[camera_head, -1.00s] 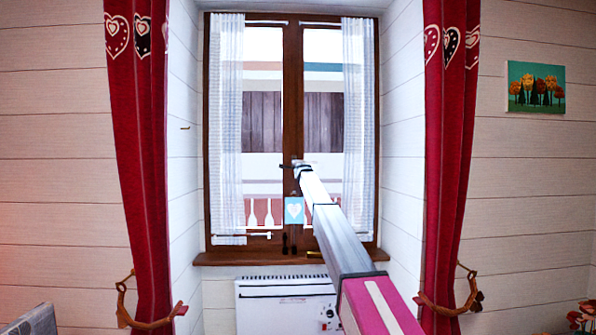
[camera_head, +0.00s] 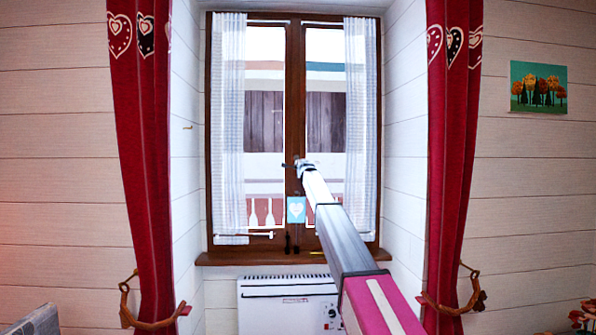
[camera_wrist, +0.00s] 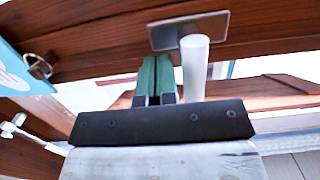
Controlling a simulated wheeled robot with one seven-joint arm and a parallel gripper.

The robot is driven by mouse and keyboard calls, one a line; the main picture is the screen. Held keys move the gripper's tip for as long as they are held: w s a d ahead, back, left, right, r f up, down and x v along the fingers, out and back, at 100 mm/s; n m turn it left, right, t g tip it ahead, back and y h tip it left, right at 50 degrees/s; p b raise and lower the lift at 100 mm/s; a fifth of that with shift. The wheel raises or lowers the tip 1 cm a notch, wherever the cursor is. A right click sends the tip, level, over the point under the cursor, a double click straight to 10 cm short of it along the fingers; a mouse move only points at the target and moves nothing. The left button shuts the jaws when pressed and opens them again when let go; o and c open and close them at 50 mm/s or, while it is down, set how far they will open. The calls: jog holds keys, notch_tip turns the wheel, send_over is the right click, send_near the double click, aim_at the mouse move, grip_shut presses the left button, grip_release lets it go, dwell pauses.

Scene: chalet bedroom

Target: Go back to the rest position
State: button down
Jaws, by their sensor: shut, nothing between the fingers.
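My gripper (camera_wrist: 155,62) shows in the wrist view as two green fingers side by side, shut and empty. My arm reaches forward from the lower right to the closed window (camera_head: 293,120), and its end is near the middle frame in the head view. In the wrist view, a window handle with a white bar (camera_wrist: 195,66) and a grey metal plate stands just right of the fingers. I cannot tell whether the fingers touch it.
A light blue heart tag (camera_head: 296,210) hangs at the middle of the window. A white heater (camera_head: 285,305) stands below the sill (camera_head: 235,257). Red curtains hang on the left (camera_head: 145,180) and right (camera_head: 452,160). A tree picture (camera_head: 538,87) is on the right wall.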

jog(key=s+f, duration=0.1)
jog(key=s, duration=1.1)
jog(key=s+d+f+n+g+h, duration=0.1)
jog(key=s+d+f+n+g, duration=0.2)
jog(key=s+f, duration=0.95)
jog(key=s+d+f+n+g, duration=0.35)
jog(key=s+f, duration=0.25)
jog(key=f, duration=1.3)
jog(key=s+d+f+n+g+h, duration=0.1)
jog(key=s+d+f+n+g, duration=0.2)
jog(key=s+f, duration=0.95)
jog(key=s+d+f+n+g, duration=0.2)
jog(key=s+f, duration=0.5)
jog(key=s, duration=0.4)
jog(key=s+d+f+n+g, duration=0.2)
jog(key=s+f+g, duration=0.1)
jog(key=s+f, duration=0.5)
jog(key=s+d+f+n+g, duration=0.2)
jog(key=s+f, duration=0.5)
jog(key=s, duration=0.7)
jog(key=shift+s+d+f+n+g+h, duration=0.35)
jog(key=shift+d+g+h, duration=0.1)
jog(key=shift+g, duration=0.2)
jog(key=shift+w, duration=0.1)
